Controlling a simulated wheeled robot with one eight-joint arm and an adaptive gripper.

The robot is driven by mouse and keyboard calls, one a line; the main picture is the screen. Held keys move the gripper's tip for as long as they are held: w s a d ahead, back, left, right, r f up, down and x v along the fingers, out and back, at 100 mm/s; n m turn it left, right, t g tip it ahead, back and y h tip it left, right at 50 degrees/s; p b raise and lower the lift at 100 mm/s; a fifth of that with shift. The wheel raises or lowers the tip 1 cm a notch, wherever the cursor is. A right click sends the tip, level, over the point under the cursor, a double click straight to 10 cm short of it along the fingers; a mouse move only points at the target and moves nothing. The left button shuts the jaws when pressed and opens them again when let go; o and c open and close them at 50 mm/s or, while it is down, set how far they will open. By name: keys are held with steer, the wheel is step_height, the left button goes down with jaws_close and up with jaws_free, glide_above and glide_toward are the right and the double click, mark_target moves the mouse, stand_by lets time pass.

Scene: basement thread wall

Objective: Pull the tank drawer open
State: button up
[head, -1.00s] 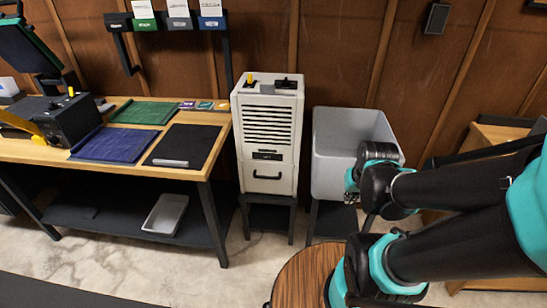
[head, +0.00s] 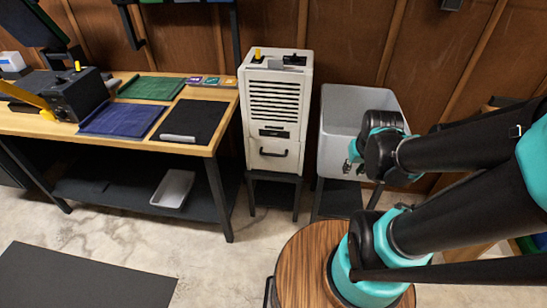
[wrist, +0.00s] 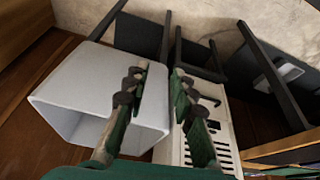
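A white cabinet (head: 272,105) with dark vent slots stands on a black stand in the head view. Its tank drawer (head: 270,162) is the plain lower front panel, with a black handle (head: 273,153). The drawer front looks flush with the cabinet. My gripper (head: 352,166) is in front of the grey bin, right of the drawer and apart from the handle. In the wrist view, its two green fingers (wrist: 160,78) are spread with nothing between them.
The grey bin (head: 338,120) stands right of the cabinet, behind my gripper. A workbench (head: 215,130) with mats stands left, with a small tray (head: 173,188) on its lower shelf. A round wooden top (head: 305,265) is at the front. Floor before the cabinet is clear.

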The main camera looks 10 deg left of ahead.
steer(key=shift+o, duration=0.3)
steer(key=w+a+r+n, duration=0.2)
steer(key=w+a+n, duration=0.2)
steer(key=w, duration=0.4)
steer(key=shift+w+a+g, duration=0.25)
steer(key=shift+a+g, duration=0.05)
steer(key=n+g, duration=0.1)
steer(key=n, duration=1.1)
glide_above(272, 154)
steer(key=s, duration=0.3)
steer(key=s+x, duration=0.2)
steer(key=x, duration=2.2)
steer(key=shift+s+f, duration=0.25)
steer(key=shift+f, duration=0.15)
jaws_close()
